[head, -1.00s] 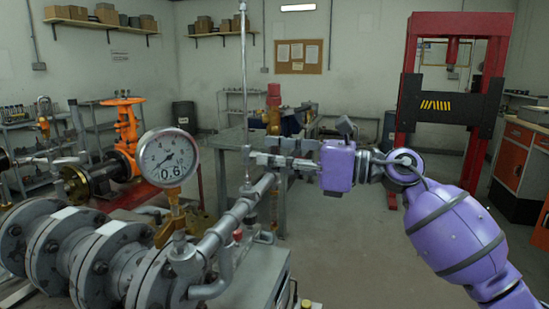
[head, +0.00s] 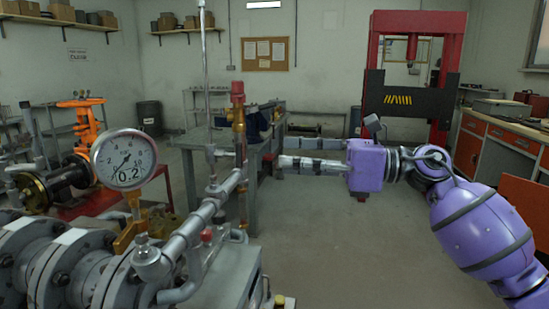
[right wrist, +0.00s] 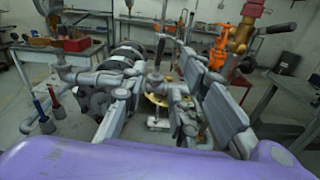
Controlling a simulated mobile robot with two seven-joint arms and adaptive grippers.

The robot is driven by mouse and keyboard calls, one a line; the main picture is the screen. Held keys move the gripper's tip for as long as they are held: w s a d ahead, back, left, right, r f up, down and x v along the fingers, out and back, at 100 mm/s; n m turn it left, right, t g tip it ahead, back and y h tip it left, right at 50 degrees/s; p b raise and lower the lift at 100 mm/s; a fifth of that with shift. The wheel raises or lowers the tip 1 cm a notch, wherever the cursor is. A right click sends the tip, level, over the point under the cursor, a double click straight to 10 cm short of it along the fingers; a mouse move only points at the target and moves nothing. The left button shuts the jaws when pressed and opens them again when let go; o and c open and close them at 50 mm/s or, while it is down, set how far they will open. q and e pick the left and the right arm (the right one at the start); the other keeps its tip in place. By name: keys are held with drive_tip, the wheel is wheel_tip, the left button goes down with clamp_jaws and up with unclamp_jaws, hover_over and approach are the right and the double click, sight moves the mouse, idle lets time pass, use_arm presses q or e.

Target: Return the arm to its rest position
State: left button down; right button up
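My right arm (head: 470,230), purple with dark bands, reaches in from the right in the head view. Its gripper (head: 283,148) points left, its two grey fingers apart with nothing between them. It is to the right of the pipework, with a visible gap to the thin upright rod (head: 204,85) and the grey pipe (head: 190,232). In the right wrist view the gripper (right wrist: 178,75) also has its fingers spread, with pipework in the background. The round gauge (head: 124,160) reads 0.2. My left gripper is not in view.
Flanged pipes (head: 75,265) fill the lower left. A brass fitting with a red top (head: 238,120) stands between the pipe and gripper. A workbench (head: 215,137) is behind. A red press (head: 415,80) and orange cabinets (head: 485,150) stand at the right. The floor (head: 330,250) below the gripper is clear.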

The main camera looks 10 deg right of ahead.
drive_tip(key=shift+d, duration=0.25)
